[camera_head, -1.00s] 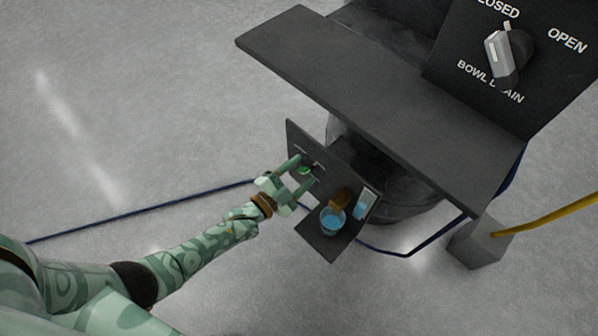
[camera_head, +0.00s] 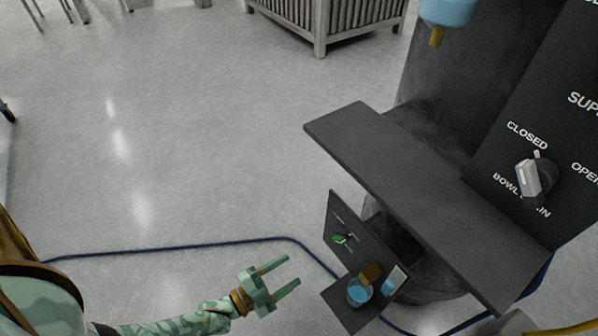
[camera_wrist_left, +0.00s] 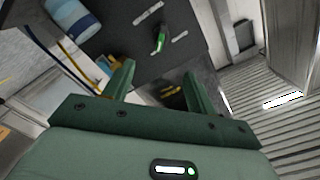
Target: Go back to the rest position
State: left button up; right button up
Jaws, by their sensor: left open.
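My left gripper (camera_head: 285,281) is open and empty in the head view, in front of and to the left of the small dark panel (camera_head: 349,215) on the filler. Its two green fingers also show in the left wrist view (camera_wrist_left: 158,88), spread apart. A small green-lit switch (camera_head: 343,238) is on the panel, apart from the fingers; it also shows in the wrist view (camera_wrist_left: 159,40). A cup of blue liquid (camera_head: 359,292) stands on the panel's lower shelf. My right gripper is not in view.
The filler's dark table (camera_head: 420,190) juts out above the panel. A grey valve handle (camera_head: 529,179) points near CLOSED. A blue hose (camera_head: 180,248) runs along the floor. A slatted crate (camera_head: 330,22) stands at the back.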

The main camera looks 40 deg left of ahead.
pick_arm(q)
jog(key=shift+s+a, duration=0.1)
jog(key=shift+s, duration=0.2)
dwell(0.4)
